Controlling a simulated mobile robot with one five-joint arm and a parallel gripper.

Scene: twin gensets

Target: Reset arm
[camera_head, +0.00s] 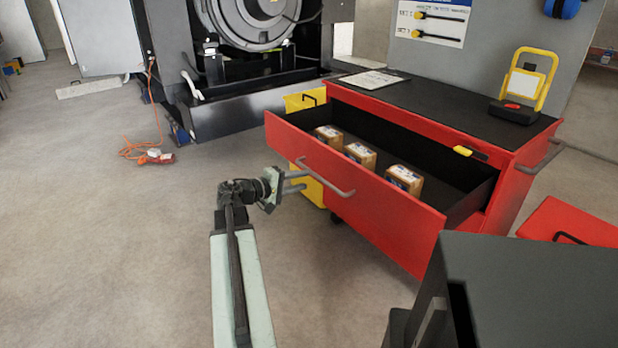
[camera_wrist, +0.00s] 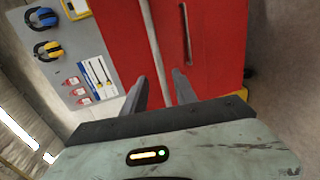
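My gripper (camera_head: 303,181) is at the left part of the open red drawer's front (camera_head: 352,199), close to its grey bar handle (camera_head: 328,180). In the wrist view, the two fingers of my gripper (camera_wrist: 159,78) are apart. The handle bar (camera_wrist: 152,40) runs through the space between them, with a gap visible on both sides. Whether the fingertips touch the drawer front is unclear. My arm reaches forward from the bottom of the head view, low over the floor.
The red cabinet (camera_head: 524,189) carries a work lamp (camera_head: 522,90) and a paper (camera_head: 370,79). Its drawer holds three boxes (camera_head: 404,179) and sticks out near my arm. A red case (camera_head: 570,222) is at right. An orange cable (camera_head: 140,146) lies left. The left floor is mostly clear.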

